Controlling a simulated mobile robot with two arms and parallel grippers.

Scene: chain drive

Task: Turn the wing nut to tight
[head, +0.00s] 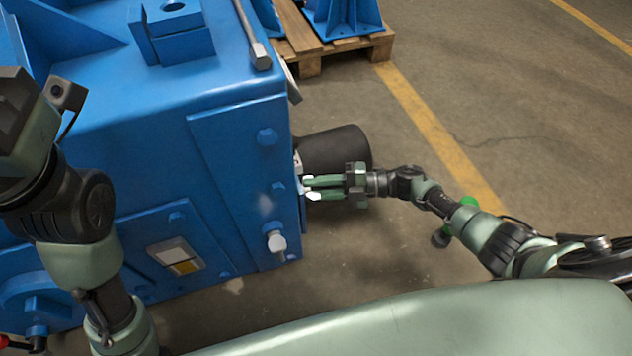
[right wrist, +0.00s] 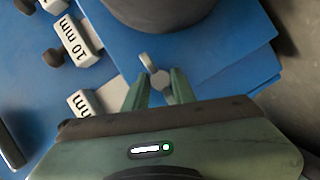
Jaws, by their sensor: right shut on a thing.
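The wing nut (right wrist: 158,78) is a small light grey metal piece on the blue side face of the machine. In the right wrist view it sits between the fingertips, one wing pointing up and left. My right gripper (head: 311,188) reaches the machine's right side face in the head view and is shut on the wing nut; its green fingers also show in the right wrist view (right wrist: 162,86). In the head view the nut is mostly hidden by the fingertips. My left arm stands at the left of the head view, but its gripper does not show.
The blue machine (head: 215,100) fills the left. A dark cylinder (head: 338,150) sticks out just behind my right gripper. White blocks marked "10 mm" (right wrist: 73,38) and dark knobs (right wrist: 53,57) lie left of the nut. A wooden pallet (head: 318,52) stands behind; the floor to the right is clear.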

